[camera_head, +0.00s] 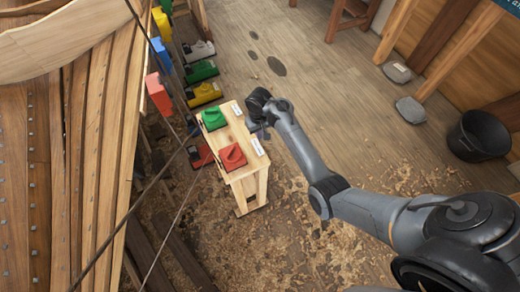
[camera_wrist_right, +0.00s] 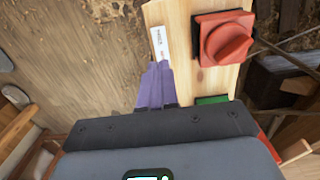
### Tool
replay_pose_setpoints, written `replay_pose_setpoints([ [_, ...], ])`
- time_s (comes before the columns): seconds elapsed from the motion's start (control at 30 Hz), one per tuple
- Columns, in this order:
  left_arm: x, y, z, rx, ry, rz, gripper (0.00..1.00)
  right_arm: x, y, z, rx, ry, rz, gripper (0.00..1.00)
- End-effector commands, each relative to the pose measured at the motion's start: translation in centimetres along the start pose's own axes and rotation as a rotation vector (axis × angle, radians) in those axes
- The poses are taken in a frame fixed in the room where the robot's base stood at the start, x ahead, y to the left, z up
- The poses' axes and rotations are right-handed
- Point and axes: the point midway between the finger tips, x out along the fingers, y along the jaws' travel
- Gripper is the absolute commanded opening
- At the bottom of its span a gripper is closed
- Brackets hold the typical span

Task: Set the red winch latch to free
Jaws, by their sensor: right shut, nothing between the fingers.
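The red winch latch (camera_head: 232,157) is a red block with a raised turning knob on top of a narrow wooden stand (camera_head: 246,189). It also shows in the wrist view (camera_wrist_right: 228,42), at the upper right. A green latch (camera_head: 214,118) sits behind it on the same stand. My right gripper (camera_head: 260,133) is at the stand's right edge, beside the green latch and apart from the red one. In the wrist view its purple fingers (camera_wrist_right: 157,88) are together and empty, close to a white label (camera_wrist_right: 158,43). My left gripper is out of view.
Coloured winches, such as a green one (camera_head: 201,71), line the floor beside the planked hull (camera_head: 90,110). Dark ropes run across the left side. A black bucket (camera_head: 480,134) stands at the right. The floor right of the stand is open, with shavings.

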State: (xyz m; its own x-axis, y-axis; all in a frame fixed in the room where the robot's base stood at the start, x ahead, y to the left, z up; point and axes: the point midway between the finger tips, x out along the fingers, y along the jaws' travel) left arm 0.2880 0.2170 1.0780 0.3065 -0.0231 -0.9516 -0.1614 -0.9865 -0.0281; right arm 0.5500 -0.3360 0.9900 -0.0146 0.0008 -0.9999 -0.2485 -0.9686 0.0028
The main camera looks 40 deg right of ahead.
Motion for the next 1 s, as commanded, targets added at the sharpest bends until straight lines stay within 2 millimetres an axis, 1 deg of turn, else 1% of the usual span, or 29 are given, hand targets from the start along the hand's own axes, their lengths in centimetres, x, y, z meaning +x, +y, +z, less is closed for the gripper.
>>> replay_pose_setpoints([
  [0.07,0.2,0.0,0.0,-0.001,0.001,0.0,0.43,-0.4,-0.1,-0.5,0.0,0.011,-0.003,0.0],
  [0.2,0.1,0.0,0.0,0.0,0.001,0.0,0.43,-0.7,-0.2,-0.7,0.0,0.016,-0.004,0.0],
  [0.43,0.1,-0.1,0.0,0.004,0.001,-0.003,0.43,-0.6,-0.2,-0.7,0.0,0.015,-0.003,0.0],
  [0.57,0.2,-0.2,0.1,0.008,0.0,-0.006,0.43,-0.2,-0.2,-0.7,0.0,0.014,-0.003,0.0],
  [0.67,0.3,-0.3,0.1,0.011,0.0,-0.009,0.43,0.6,-0.1,-0.7,0.0,0.013,-0.002,0.0],
  [0.77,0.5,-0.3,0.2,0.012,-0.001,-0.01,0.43,1.9,-0.1,-0.6,-0.001,0.011,-0.001,0.0],
  [1.0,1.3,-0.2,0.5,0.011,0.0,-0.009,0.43,6.3,-0.1,-0.7,-0.001,0.011,0.0,0.0],
])
